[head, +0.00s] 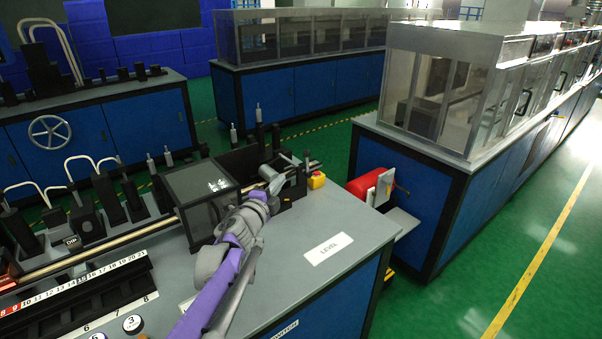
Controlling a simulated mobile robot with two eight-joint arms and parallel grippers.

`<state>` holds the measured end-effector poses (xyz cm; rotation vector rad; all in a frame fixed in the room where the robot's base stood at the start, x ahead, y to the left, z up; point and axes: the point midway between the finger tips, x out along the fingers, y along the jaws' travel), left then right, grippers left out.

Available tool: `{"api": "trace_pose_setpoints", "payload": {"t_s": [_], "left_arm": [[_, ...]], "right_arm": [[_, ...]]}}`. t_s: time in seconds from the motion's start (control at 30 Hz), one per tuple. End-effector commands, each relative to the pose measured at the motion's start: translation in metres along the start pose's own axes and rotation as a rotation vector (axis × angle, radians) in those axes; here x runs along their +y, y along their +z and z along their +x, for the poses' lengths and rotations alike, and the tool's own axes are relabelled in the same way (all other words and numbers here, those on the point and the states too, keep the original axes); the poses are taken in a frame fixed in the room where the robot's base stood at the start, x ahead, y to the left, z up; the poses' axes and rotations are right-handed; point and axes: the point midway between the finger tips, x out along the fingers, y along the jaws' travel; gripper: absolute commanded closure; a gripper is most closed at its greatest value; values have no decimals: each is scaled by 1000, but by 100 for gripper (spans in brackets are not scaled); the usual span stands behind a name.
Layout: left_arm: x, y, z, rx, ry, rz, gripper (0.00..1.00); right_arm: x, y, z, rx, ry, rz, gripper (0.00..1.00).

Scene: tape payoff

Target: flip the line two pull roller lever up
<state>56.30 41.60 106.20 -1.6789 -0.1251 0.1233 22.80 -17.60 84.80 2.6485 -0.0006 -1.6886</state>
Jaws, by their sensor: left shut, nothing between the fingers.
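My left arm reaches up from the bottom of the head view, and its grey gripper (277,179) is shut and empty. It is at the dark pull roller unit (258,155) at the far end of the grey-topped bench. A short upright lever with a dark knob (307,155) stands just right of the gripper, apparently the pull roller lever. I cannot tell whether the gripper touches it. The gripper and wrist hide part of the unit. My right gripper is out of view.
A dark clear-sided box (200,192) stands left of my wrist. A yellow-and-red button box (317,180) sits right of the unit. A white "LEVEL" label (328,249) lies on open bench top. A red cylinder (373,186) is beyond the bench edge, by another blue machine (420,200).

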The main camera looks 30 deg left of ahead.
Motion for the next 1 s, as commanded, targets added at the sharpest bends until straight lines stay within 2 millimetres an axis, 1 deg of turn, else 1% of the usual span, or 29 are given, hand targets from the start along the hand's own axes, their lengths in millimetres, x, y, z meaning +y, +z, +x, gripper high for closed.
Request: {"api": "trace_pose_setpoints", "payload": {"t_s": [0.03,0.13,0.5,0.63,0.77,1.0], "left_arm": [[8,6,6,26,-1,43,100],[13,9,11,65,-2,98,100],[13,8,13,79,-2,113,100],[13,7,21,79,-2,112,100],[13,5,41,80,-3,110,100],[13,1,93,79,-2,110,100]], "right_arm": [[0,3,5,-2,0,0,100],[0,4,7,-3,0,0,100],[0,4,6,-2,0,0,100],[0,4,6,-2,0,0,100],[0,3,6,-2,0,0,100],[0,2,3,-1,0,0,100]]}}
